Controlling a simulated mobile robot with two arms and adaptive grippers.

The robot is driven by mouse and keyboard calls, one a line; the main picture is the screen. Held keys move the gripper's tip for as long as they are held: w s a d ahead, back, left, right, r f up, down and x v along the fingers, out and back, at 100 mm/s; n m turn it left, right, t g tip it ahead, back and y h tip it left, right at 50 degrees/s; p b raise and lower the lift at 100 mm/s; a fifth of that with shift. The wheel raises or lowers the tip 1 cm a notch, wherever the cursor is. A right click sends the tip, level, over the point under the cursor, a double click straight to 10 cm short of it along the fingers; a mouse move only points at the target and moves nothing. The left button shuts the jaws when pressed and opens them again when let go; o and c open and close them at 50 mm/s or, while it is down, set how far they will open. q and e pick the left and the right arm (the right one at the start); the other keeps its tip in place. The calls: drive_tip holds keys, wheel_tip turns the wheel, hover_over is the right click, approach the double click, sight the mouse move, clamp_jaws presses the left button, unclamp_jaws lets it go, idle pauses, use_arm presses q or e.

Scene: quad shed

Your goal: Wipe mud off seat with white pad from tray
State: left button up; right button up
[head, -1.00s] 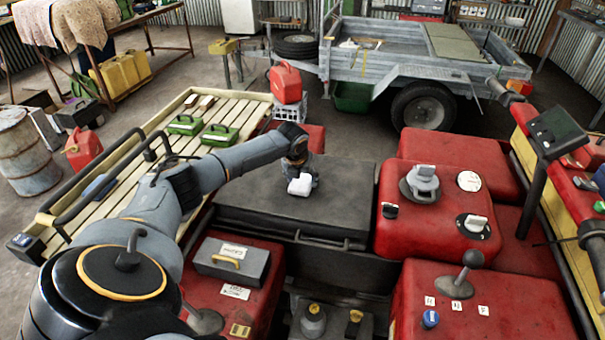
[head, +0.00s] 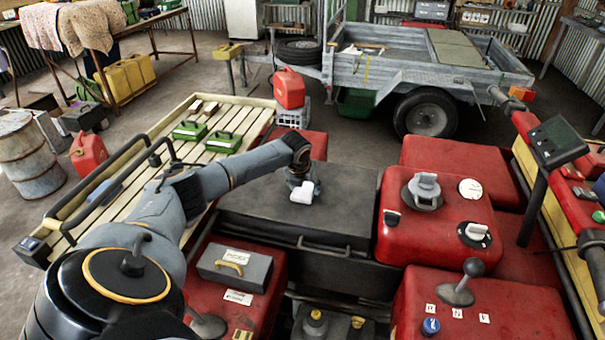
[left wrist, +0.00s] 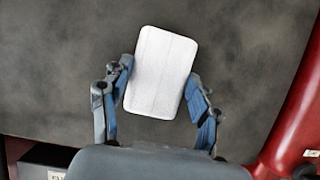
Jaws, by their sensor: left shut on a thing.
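My left gripper (head: 301,186) is over the dark grey seat (head: 345,190) in the middle of the head view. In the left wrist view the gripper (left wrist: 158,92) is shut on a white pad (left wrist: 162,72), with one blue-grey finger on each side of it. The pad (head: 303,192) is at or just above the seat top; I cannot tell whether it touches. The seat (left wrist: 60,60) fills most of the left wrist view, with brownish mottled smears on its surface. My right gripper is not in view.
Red bodywork (head: 430,245) with a shift lever (head: 465,285) and knobs lies right of the seat. A cream slatted rack (head: 210,150) with green boxes (head: 222,141) is at the left. A grey box (head: 234,264) sits in front. A trailer (head: 420,75) stands behind.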

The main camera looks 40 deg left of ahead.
use_arm(q)
drive_tip(key=shift+w+a+f+b, duration=0.2)
drive_tip(key=shift+w+b, duration=0.15)
drive_tip(key=shift+w, duration=0.05)
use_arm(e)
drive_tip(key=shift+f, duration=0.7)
use_arm(q)
drive_tip(key=shift+r+p, duration=0.4)
drive_tip(key=shift+p, duration=0.1)
wheel_tip(320, 180, up, 5)
drive_tip(key=p, duration=0.4)
drive_tip(key=shift+w+a+r+p, duration=0.1)
drive_tip(key=shift+w+p, duration=0.05)
drive_tip(key=shift+p, duration=0.2)
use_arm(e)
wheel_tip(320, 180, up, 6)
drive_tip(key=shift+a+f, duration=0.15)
use_arm(q)
wheel_tip(320, 180, up, 3)
drive_tip(key=p, duration=0.3)
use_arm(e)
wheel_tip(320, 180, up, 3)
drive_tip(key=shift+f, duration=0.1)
use_arm(q)
drive_tip(key=shift+w+f+b, duration=0.1)
drive_tip(key=shift+f+b, duration=2.3)
drive_tip(key=shift+f, duration=0.95)
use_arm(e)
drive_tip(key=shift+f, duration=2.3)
